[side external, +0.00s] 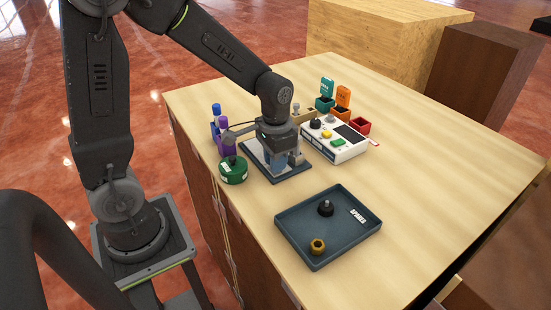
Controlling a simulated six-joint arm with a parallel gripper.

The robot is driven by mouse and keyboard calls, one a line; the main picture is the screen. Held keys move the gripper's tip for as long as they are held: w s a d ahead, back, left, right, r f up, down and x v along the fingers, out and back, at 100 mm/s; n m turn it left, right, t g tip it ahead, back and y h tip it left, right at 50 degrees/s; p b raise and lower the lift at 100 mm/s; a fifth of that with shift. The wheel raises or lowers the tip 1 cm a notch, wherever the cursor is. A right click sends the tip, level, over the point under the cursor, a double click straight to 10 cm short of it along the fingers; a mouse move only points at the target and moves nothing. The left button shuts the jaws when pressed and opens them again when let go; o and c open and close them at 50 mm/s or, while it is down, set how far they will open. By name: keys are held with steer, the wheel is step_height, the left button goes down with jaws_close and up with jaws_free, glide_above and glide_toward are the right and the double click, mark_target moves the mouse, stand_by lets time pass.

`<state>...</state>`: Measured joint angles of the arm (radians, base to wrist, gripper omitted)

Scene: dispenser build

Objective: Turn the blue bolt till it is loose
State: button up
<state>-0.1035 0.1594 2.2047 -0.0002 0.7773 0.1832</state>
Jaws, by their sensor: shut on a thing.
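My gripper (279,152) points down over a dark blue-grey base plate (290,175) near the left side of the table. It is shut low in the middle of the assembly on that plate. The blue bolt cannot be made out; my gripper covers the spot where its jaws are closed. Grey-blue upright parts show just below and beside the jaws, too small to tell apart.
A white control box (335,138) stands to the right. A dark tray (330,228) holds a black knob and a brass nut. The table's right side is clear.

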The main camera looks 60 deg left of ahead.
jaws_close()
steer(key=shift+n, duration=0.4)
steer(key=n, duration=0.8)
stand_by(0.3)
steer(key=o, duration=0.7)
jaws_free()
steer(key=shift+c, duration=0.2)
